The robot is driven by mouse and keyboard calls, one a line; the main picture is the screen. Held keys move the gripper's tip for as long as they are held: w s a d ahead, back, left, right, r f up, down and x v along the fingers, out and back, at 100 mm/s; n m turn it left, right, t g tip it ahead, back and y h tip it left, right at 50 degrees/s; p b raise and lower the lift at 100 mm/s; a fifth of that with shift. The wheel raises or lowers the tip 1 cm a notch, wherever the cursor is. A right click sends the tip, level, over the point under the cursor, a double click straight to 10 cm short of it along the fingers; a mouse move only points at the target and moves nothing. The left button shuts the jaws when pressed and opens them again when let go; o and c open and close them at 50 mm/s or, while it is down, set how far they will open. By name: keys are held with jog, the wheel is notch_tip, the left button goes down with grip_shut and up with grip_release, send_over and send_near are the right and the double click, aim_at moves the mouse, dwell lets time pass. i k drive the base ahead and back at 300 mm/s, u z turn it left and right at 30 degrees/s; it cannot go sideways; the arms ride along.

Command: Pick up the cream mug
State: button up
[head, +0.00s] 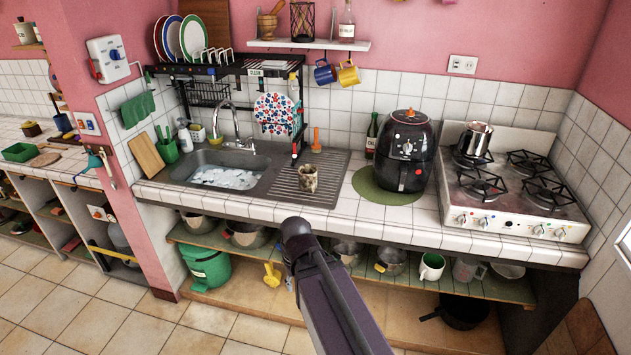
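A cream mug with a green inside (432,266) stands upright on the open shelf under the counter, right of the middle, in the head view. A metal pot (391,261) is on its left and a clear glass jug (467,269) on its right. My arm reaches up from the bottom edge and ends in a dark rounded joint left of the mug. My gripper's fingers do not show.
The low shelf (510,289) also holds more pots and a bowl (508,269). The tiled counter edge (450,237) overhangs it. A dark pan (463,311) lies below, and a green bin (208,267) stands at left. A wooden chair back (584,330) is at lower right.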

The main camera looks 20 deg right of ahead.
aim_at(309, 180)
jog(key=u, duration=0.05)
jog(key=i, duration=1)
jog(key=z, duration=0.05)
